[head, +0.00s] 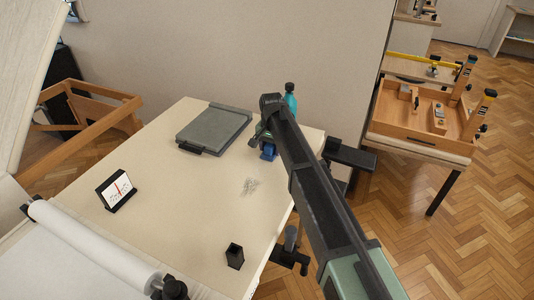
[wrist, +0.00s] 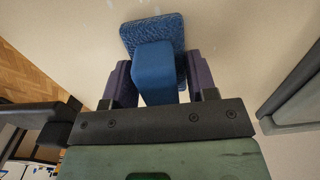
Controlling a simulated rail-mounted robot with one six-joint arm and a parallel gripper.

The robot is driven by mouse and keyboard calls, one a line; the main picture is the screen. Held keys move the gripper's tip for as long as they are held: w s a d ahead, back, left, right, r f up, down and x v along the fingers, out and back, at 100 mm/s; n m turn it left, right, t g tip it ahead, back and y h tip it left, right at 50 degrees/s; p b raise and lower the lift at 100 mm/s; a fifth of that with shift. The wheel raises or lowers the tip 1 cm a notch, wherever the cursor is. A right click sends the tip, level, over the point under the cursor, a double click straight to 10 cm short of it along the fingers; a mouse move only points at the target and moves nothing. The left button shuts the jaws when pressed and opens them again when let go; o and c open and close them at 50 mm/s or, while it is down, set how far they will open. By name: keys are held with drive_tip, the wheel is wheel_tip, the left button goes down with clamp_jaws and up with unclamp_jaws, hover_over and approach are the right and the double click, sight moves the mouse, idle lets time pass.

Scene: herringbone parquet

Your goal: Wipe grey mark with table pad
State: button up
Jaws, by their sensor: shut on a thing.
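The blue table pad (wrist: 152,35) has a block-shaped handle (wrist: 155,72) and a wider textured base. My gripper (wrist: 153,85) is shut on the handle, with a dark finger on each side of it in the wrist view. In the head view the pad (head: 268,152) shows low at the table's far right part, partly hidden by my arm. I cannot tell whether its base touches the table. The grey mark (head: 250,185) is a small scribbled patch on the cream table top (head: 190,215), in front of the pad and slightly left of it.
A grey flat board (head: 214,128) with a dark clip lies behind and left. A small framed sign (head: 116,191) stands at the left, a dark open holder (head: 235,256) at the front. A teal bottle (head: 290,100) stands behind my arm. A white paper roll (head: 90,245) lies front left.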

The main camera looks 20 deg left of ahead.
drive_tip(key=shift+r+p, duration=0.75)
drive_tip(key=shift+r, duration=0.05)
wheel_tip(320, 180, up, 3)
drive_tip(key=p, duration=0.3)
wheel_tip(320, 180, up, 4)
drive_tip(key=p, duration=0.4)
idle(0.4)
